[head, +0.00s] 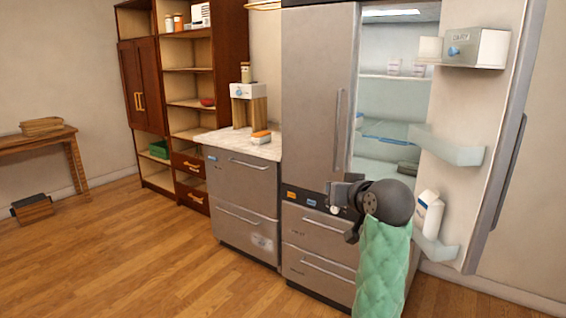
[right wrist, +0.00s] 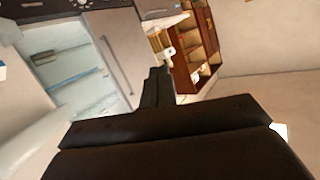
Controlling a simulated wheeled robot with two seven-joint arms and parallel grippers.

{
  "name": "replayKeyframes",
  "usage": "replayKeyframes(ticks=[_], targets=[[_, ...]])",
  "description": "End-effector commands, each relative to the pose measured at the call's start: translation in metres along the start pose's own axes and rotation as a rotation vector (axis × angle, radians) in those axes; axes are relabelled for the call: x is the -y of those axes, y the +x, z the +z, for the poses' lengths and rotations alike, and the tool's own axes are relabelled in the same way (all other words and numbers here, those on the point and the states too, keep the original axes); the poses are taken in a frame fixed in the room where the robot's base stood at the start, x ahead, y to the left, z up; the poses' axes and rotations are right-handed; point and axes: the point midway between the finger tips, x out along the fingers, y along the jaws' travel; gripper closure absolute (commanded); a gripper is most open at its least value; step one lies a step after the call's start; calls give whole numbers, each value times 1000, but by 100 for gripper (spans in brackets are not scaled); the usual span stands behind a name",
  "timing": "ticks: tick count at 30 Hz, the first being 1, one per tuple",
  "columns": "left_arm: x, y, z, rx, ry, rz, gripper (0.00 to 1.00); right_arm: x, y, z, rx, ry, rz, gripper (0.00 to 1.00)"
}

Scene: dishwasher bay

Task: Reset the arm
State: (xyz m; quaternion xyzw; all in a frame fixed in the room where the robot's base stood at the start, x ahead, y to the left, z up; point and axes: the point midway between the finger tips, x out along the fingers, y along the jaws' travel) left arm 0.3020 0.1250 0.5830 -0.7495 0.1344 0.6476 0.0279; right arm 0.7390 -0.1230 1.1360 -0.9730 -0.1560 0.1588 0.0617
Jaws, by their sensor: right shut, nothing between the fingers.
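My right arm comes in from the bottom of the head view, in front of the fridge. Its right gripper (head: 340,201) points left and stands clear of the fridge front. In the right wrist view the right gripper (right wrist: 158,82) is shut with its fingers together and nothing between them. The fridge (head: 318,100) has its right door (head: 495,130) swung open, showing lit shelves inside. My left gripper is not in either view.
A dishwasher (head: 240,195) with a pale countertop (head: 232,142) stands left of the fridge. A brown cabinet (head: 190,90) stands behind it. A wooden table (head: 40,136) is at the far left. The wood floor (head: 130,260) in front is clear.

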Motion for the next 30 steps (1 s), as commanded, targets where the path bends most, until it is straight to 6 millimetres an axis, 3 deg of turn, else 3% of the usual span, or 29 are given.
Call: replayKeyframes(ticks=[1, 6, 17, 30], targets=[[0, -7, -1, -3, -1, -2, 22, -4, -1, 22, 40, -4, 21, 100], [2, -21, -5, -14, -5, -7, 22, -13, -8, 90, 149, -15, 80, 100], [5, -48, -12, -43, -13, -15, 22, -18, -38, 220, 343, -39, 141, 100], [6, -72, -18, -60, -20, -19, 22, -3, -102, 377, 615, -43, 124, 100]])
